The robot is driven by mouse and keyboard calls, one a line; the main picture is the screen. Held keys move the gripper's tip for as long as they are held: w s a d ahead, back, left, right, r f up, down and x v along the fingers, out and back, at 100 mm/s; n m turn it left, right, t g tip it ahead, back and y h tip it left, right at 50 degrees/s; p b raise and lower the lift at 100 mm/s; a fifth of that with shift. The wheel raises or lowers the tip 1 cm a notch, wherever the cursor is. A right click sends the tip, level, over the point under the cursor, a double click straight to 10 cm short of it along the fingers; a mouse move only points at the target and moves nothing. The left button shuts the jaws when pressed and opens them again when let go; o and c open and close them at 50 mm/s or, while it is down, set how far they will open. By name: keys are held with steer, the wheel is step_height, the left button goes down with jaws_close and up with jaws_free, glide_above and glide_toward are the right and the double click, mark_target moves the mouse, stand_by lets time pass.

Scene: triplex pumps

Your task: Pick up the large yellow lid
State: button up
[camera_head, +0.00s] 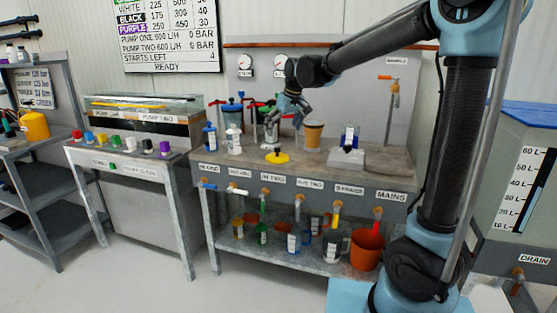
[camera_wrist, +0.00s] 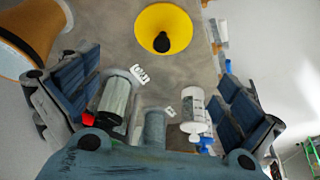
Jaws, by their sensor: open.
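The large yellow lid (camera_head: 271,158) lies flat on the grey bench, near its front edge, with a small black knob on top. My gripper (camera_head: 289,112) is above the bench, behind and above the lid in the head view. In the wrist view my gripper (camera_wrist: 152,88) has its two dark blue finger pads wide apart with nothing held between them. The lid is beyond the fingers, not touching them.
A tan cup (camera_head: 313,136) stands right of the lid, large at the wrist view's left (camera_wrist: 22,38). A white bottle (camera_head: 233,139) and blue bottle (camera_head: 209,138) stand left. A grey metal container (camera_wrist: 115,101) shows near the left finger. Valves and a red bucket (camera_head: 367,248) are below.

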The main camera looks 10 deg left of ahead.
mark_target(278, 149)
steer(key=x, duration=0.5)
steer(key=shift+f, duration=0.25)
steer(key=shift+x, duration=2.7)
steer(key=shift+s+d, duration=0.1)
steer(key=shift+s, duration=0.15)
steer(key=c, duration=1.4)
